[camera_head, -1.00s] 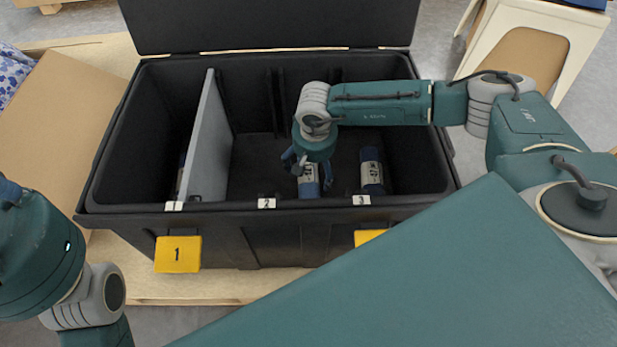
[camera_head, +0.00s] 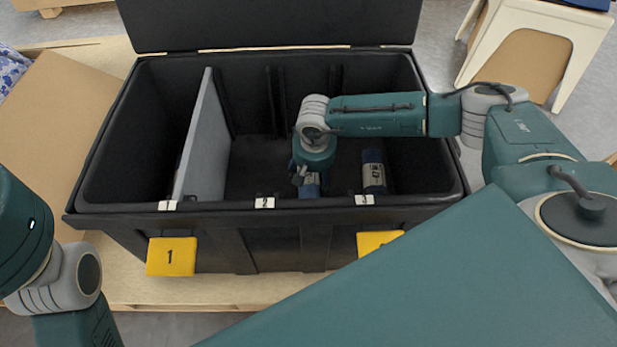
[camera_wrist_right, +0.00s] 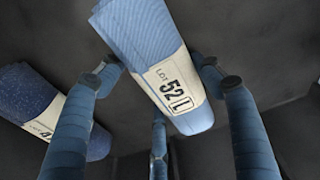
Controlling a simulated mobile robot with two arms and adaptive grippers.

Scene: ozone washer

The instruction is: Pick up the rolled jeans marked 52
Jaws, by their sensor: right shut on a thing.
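My right gripper's fingers (camera_wrist_right: 163,78) are shut on this roll, one on each side. The gripper hides most of the roll in the head view. My left arm shows at the left edge, but its gripper is out of view.
A darker blue roll (camera_head: 373,170) lies in the crate to the right, behind label 3; it also shows in the right wrist view (camera_wrist_right: 45,105), its number unclear. A grey divider (camera_head: 203,140) stands left of my gripper. The crate's lid (camera_head: 265,22) is open behind.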

